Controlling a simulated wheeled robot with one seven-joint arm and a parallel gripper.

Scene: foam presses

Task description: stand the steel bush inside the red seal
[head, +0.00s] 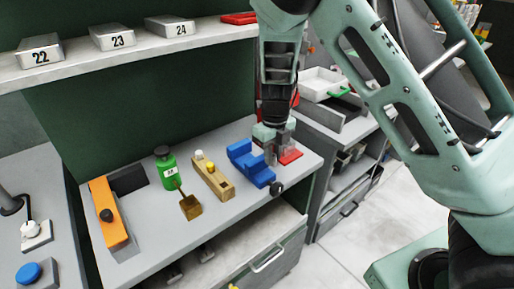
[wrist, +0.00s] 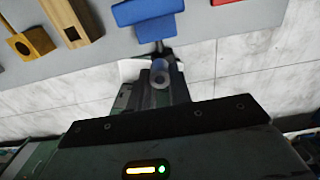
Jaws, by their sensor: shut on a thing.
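My gripper (head: 272,148) is above the right part of the grey bench, by the blue block. In the wrist view, my gripper (wrist: 158,82) is shut on a short grey cylinder with a hole in its end, which looks like the steel bush (wrist: 160,72). In the head view the bush cannot be told clearly from the fingers. A flat red piece (head: 290,157) lies on the bench just right of my gripper, and its edge shows in the wrist view (wrist: 228,1). I cannot tell whether it is the red seal; no ring opening shows.
The blue block (head: 249,165) stands beside my gripper. A wooden block (head: 212,176), a brass-coloured block (head: 190,206), a green bottle (head: 168,169) and an orange piece (head: 108,212) stand further left. Numbered steel blocks sit on the shelf (head: 130,54) above. A drawer (head: 268,261) is below.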

